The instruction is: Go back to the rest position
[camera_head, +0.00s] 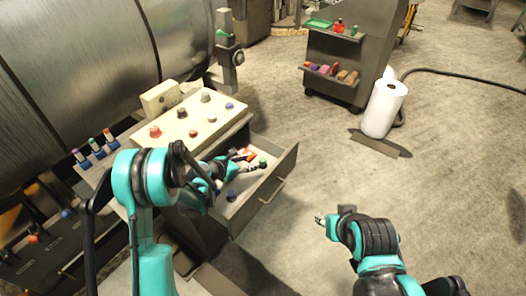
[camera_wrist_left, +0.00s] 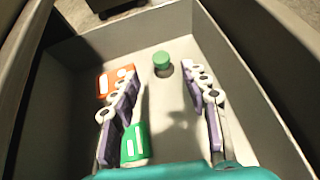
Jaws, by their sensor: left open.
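My left gripper (camera_head: 246,163) is over the open drawer (camera_head: 276,178) of the grey cabinet, reaching in from the left. In the left wrist view the left gripper (camera_wrist_left: 162,80) has its two fingers spread apart with nothing between them. A green cylinder (camera_wrist_left: 161,61) sits on the drawer floor beyond the fingertips. An orange item (camera_wrist_left: 105,84) and a green labelled box (camera_wrist_left: 135,147) lie by the left finger, which partly covers them. My right gripper (camera_head: 322,220) is over the bare floor, right of the drawer; its fingers are too small to read.
The cabinet top (camera_head: 181,121) carries several knobs. A dark blue round item (camera_head: 232,195) is near the drawer's front left. A grey cart (camera_head: 345,85) with tools and a white roll (camera_head: 384,108) stand at the back right. The floor at right is largely clear; a black hose (camera_head: 460,76) crosses behind.

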